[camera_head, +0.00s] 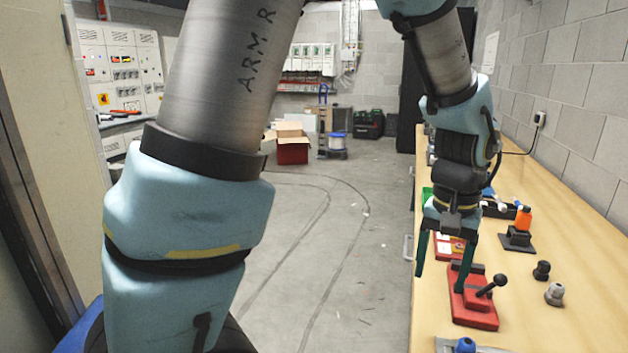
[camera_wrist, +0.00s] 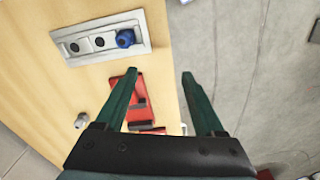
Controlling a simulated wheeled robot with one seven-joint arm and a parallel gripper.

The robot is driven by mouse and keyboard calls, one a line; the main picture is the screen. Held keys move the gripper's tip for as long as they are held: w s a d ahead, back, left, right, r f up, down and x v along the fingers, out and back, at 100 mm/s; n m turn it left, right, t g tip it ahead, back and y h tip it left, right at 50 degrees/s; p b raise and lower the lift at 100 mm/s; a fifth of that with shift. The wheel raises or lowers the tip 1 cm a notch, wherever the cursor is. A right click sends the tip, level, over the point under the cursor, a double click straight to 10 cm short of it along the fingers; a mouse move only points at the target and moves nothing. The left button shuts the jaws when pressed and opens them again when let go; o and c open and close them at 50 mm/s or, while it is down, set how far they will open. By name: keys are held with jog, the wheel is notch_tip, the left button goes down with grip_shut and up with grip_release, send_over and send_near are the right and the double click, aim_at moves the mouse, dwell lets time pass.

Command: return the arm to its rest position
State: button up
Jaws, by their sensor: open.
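My arm fills the left and top of the head view, and its forearm reaches down at the right. My gripper (camera_head: 441,277) hangs near the left edge of the workbench (camera_head: 590,285). Its two green fingers are apart, with nothing between them. In the wrist view my gripper (camera_wrist: 160,75) is also open and empty. A red fixture with a black lever (camera_head: 475,305) stands on the bench close to the right finger. The red fixture also shows in the wrist view (camera_wrist: 138,104), partly hidden behind a finger.
A grey plate (camera_wrist: 85,41) with a blue knob (camera_wrist: 125,38) lies on the bench. A red box (camera_head: 292,152) is farther back.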

jog(key=w+a+n, duration=0.3)
jog(key=a, duration=1.2)
jog(key=w+a+n+t, duration=0.1)
jog(key=w+a+n, duration=0.2)
jog(key=a, duration=1.2)
jog(key=shift+w+f, duration=0.4)
jog(key=shift+w, duration=0.35)
